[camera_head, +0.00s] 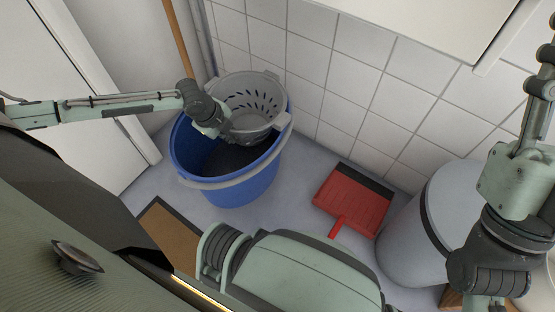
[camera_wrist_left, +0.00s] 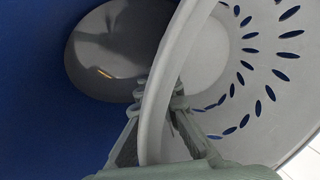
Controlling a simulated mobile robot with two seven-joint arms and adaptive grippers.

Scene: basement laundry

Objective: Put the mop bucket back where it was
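The mop bucket (camera_head: 246,186) is a blue oval tub standing upright on the floor near the tiled wall, with a dark inside. A grey wringer basket (camera_head: 258,88) with slots sits at its back right. My left gripper (camera_head: 224,132) reaches down over the bucket at the wringer's near-left edge. In the left wrist view its fingers (camera_wrist_left: 163,98) pinch the grey wringer rim (camera_wrist_left: 156,110) from both sides, with the blue wall (camera_wrist_left: 35,100) at left. My right arm hangs at the right of the head view; its fingers are not clearly visible.
A red dustpan (camera_head: 350,203) lies on the floor right of the bucket. A grey cylindrical bin (camera_head: 408,238) stands further right. A brown mat (camera_head: 168,236) lies front left. A wooden pole (camera_head: 177,38) leans behind the bucket. Bare floor separates bucket and dustpan.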

